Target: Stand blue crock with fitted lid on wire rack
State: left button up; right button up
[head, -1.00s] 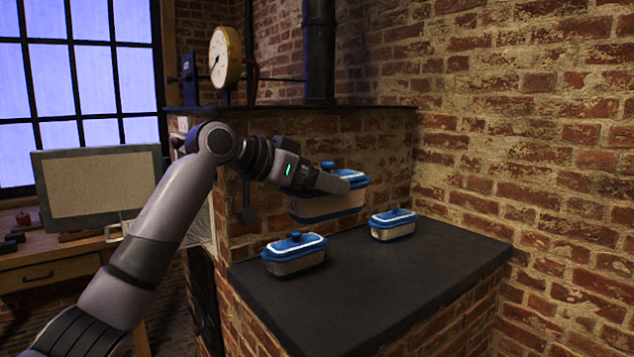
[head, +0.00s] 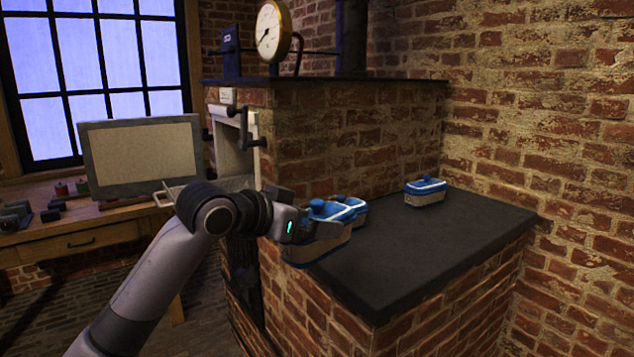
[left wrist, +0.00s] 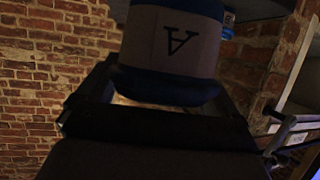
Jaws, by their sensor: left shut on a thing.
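My left gripper (head: 308,228) is shut on a crock (head: 318,252) with a pale body, blue base and blue lid. It holds the crock over the left end of the dark counter, in front of another crock. A pale wire rack (head: 238,184) shows partly at the opening in the brick structure, behind my arm. My right gripper is not in view.
A second blue-lidded crock (head: 354,207) stands partly hidden behind the held one. A third crock (head: 425,191) stands farther right on the dark counter (head: 400,255). A brick wall (head: 560,130) bounds the right. A desk with a grey panel (head: 140,155) stands left.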

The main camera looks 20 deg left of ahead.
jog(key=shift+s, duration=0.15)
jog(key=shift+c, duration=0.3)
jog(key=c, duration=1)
pick_arm(q)
jog(key=s+a+f+n+y, duration=0.1)
jog(key=s+f+n+y, duration=0.1)
jog(key=s+f, duration=0.7)
jog(key=s+a+f+n+t+y, duration=0.1)
jog(key=s+a+f+n+y, duration=0.1)
jog(key=s+f, duration=0.7)
jog(key=shift+a+f+n+y, duration=0.15)
jog(key=shift+f+n+y, duration=0.2)
jog(key=shift+n+y, duration=0.45)
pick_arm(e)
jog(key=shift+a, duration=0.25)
